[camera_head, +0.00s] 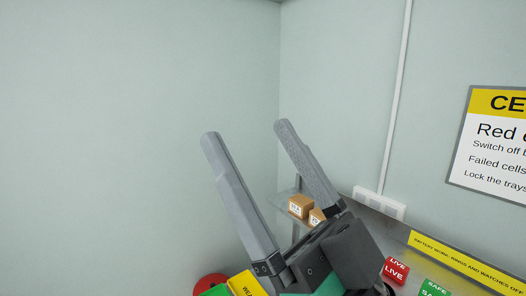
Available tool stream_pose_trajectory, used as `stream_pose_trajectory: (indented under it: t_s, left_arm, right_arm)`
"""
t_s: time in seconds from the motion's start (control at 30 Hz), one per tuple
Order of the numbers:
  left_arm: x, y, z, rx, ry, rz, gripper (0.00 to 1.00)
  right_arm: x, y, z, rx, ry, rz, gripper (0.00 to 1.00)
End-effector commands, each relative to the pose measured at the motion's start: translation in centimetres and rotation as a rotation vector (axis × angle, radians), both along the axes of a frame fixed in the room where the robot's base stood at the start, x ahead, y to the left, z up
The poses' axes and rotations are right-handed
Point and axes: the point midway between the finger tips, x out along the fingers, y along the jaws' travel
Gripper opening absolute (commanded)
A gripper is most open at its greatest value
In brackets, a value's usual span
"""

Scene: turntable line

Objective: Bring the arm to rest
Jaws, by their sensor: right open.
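My right gripper (246,130) is in the middle of the head view, its two grey fingers pointing up and a little left. The fingers are spread apart with nothing between them, so it is open and empty. It is held up in front of the pale wall, and its dark body hides part of the bench behind it. My left gripper is not in view.
Small brown boxes (299,206) sit on a shelf behind the gripper. A red "LIVE" block (396,270) and a green "SAFE" block (433,289) are at lower right, by a yellow warning strip (460,262). A sign (494,150) hangs at right. The upper left is clear.

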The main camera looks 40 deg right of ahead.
Motion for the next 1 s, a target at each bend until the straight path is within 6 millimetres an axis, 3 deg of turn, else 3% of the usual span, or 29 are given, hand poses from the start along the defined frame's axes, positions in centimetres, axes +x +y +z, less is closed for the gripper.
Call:
stream_pose_trajectory:
  t_s: [0.37, 0.47, 0.7, 0.8, 0.9, 1.0]
  left_arm:
    - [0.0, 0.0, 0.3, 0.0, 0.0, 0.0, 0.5]
    - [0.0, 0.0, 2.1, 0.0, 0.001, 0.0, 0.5]
    - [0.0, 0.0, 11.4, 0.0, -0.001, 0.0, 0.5]
    - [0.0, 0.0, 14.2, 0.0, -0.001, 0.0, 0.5]
    - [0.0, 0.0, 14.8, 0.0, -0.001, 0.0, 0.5]
    - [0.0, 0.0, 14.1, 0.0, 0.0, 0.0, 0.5]
  right_arm:
    - [0.1, 0.0, 0.2, 0.001, 0.001, 0.003, 0.92]
    - [0.1, 0.0, 2.0, 0.002, 0.001, 0.004, 0.92]
    - [0.0, 0.0, 11.3, 0.001, 0.0, 0.004, 0.92]
    - [0.0, 0.0, 14.1, 0.001, -0.001, 0.004, 0.92]
    - [0.0, 0.0, 14.7, 0.001, 0.0, 0.004, 0.92]
    - [0.1, 0.0, 14.0, 0.001, 0.0, 0.004, 0.92]
